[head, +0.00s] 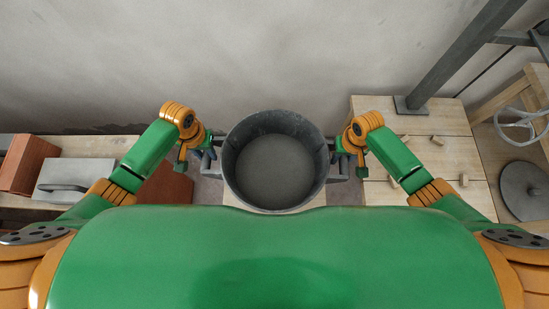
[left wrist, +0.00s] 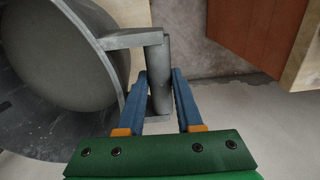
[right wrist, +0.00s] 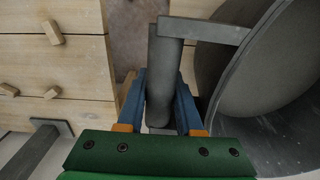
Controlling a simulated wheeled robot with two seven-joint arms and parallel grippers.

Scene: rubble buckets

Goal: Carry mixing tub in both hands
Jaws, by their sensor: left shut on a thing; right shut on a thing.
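The mixing tub (head: 231,165) is a dark grey round tub with a grey inside, in the middle of the head view between my two arms. It has a grey bar handle on each side. My left gripper (head: 211,152) is at the tub's left handle; in the left wrist view its blue fingers (left wrist: 160,95) are around the upright grey handle bar (left wrist: 160,70). My right gripper (head: 338,154) is at the right handle; in the right wrist view its blue fingers (right wrist: 163,95) are around that handle bar (right wrist: 163,70). The tub's underside is hidden in the head view.
At the left, a wooden bench (head: 95,147) bears a reddish block (head: 24,165) and a grey trowel-like tool (head: 75,182). At the right, a plank table (head: 445,122) has small wooden pieces and a grey post (head: 450,65). A grey disc (head: 524,190) lies further right. A plain wall stands behind.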

